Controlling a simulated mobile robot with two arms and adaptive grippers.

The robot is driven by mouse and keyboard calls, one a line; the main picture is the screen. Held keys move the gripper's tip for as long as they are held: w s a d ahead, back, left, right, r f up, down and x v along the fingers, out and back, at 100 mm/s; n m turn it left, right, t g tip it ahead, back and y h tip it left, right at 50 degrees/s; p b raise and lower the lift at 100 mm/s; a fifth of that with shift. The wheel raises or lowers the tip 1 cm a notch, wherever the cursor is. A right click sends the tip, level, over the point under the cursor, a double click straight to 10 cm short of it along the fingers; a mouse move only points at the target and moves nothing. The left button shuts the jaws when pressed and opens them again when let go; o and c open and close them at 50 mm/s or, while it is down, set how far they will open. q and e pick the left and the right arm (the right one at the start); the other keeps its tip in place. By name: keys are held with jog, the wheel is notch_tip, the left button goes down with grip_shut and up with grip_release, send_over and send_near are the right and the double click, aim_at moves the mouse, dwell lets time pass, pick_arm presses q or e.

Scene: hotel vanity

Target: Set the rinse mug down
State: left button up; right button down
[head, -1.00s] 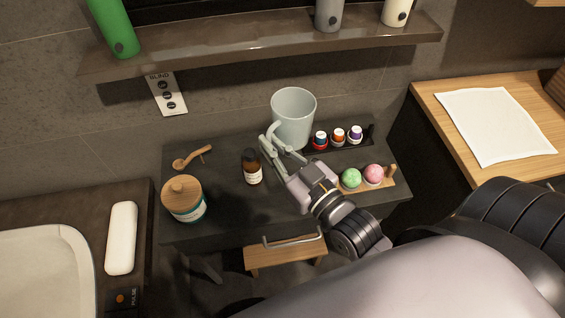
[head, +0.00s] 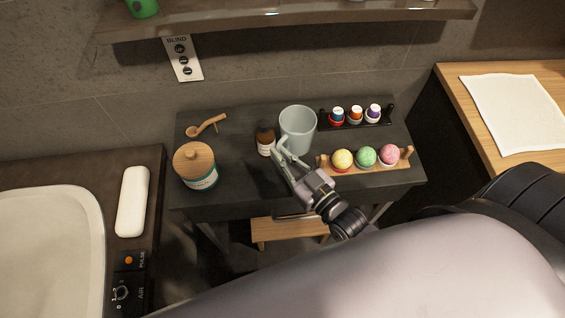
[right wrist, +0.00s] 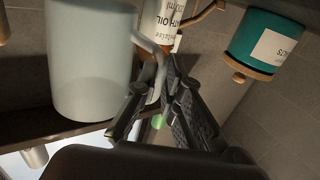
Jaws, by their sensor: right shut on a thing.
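The rinse mug (head: 297,124), a pale grey-green cup, is upright at the middle of the dark table (head: 240,185). Its handle points toward the front left. My right gripper (head: 282,150) is shut on the handle. In the right wrist view the mug (right wrist: 88,62) fills the left side, with the handle between the fingers (right wrist: 165,88). I cannot tell whether its base touches the tabletop. My left gripper is not in view.
A brown bottle (head: 265,139) stands close left of the mug. Right are a black rack of small bottles (head: 385,121) and a wooden tray (head: 350,172) of coloured balls. A wooden-lidded jar (head: 195,164) and wooden spoon (head: 207,125) are left. A shelf (head: 300,20) hangs above.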

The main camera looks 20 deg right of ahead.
jog(key=shift+f, duration=1.85)
jog(key=shift+f+b, duration=0.2)
jog(key=shift+b, duration=0.15)
jog(key=c, duration=1.7)
grip_release()
jog(key=shift+r, duration=0.1)
